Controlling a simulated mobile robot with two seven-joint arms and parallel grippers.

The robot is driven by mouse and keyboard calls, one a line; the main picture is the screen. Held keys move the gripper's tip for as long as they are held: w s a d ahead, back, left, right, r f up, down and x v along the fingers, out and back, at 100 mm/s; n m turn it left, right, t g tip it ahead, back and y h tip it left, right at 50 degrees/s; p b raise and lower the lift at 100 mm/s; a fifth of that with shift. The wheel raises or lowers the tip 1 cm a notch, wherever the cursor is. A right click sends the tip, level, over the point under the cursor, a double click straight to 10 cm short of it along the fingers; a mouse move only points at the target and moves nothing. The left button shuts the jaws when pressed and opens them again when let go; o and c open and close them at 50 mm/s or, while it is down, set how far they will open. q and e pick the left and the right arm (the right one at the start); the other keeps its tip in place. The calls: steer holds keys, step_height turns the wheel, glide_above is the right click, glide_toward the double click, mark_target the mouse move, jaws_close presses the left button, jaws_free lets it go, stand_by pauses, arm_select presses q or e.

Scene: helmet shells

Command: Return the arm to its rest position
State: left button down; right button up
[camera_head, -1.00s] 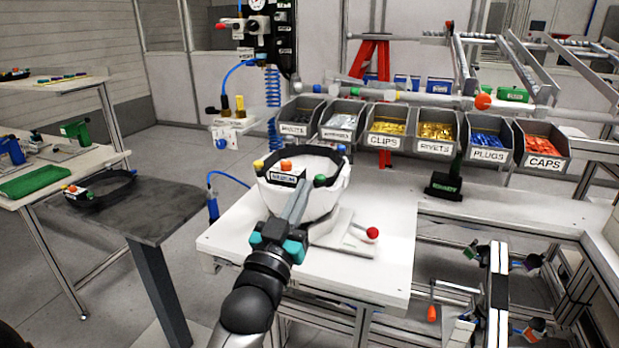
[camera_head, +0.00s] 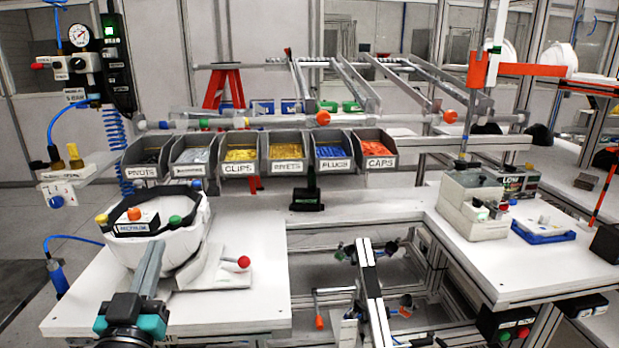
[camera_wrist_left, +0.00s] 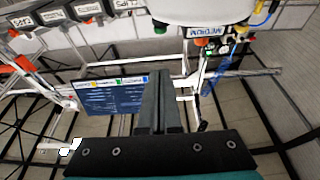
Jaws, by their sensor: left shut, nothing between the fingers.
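My left gripper (camera_head: 153,248) is shut and empty. In the head view its fingers overlap the front of a white helmet shell (camera_head: 185,245) on a fixture at the left; I cannot tell there whether they touch. The shell carries a black band and a tag reading MEDIUM (camera_head: 133,227). In the left wrist view the shut fingers (camera_wrist_left: 160,75) point into open space, with the shell (camera_wrist_left: 200,10) at the top edge, apart from them. My right gripper is not in view.
The white table (camera_head: 240,312) holds the fixture and its red-knobbed lever (camera_head: 243,263). A row of labelled bins (camera_head: 240,155) stands behind. A hose and gauge panel (camera_head: 85,55) is at the left. A side bench (camera_head: 500,265) with a grey-green device is at the right.

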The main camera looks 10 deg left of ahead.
arm_select(q)
steer(key=s+d+f+m+g+h, duration=0.25)
steer(key=d+f+g, duration=0.2)
steer(key=f, duration=0.45)
steer(key=s+d+f+m+g+h, duration=0.15)
steer(key=s+d+f+g, duration=0.3)
steer(key=f, duration=0.45)
steer(key=s+d+f+g+h, duration=0.1)
steer(key=s+d+f+g, duration=0.1)
steer(key=s+f+g, duration=0.35)
steer(key=s+d+f+g, duration=0.2)
steer(key=s+f+g, duration=0.1)
steer(key=s, duration=0.6)
step_height(320, 180, down, 23)
steer(key=s+g, duration=0.1)
steer(key=s, duration=0.1)
steer(key=s+a+f+m+g, duration=0.1)
steer(key=s+a+f, duration=0.1)
steer(key=s+f, duration=1.1)
steer(key=shift+s+a+f+b, duration=0.2)
steer(key=shift+s+f+b, duration=0.1)
steer(key=shift+s, duration=0.85)
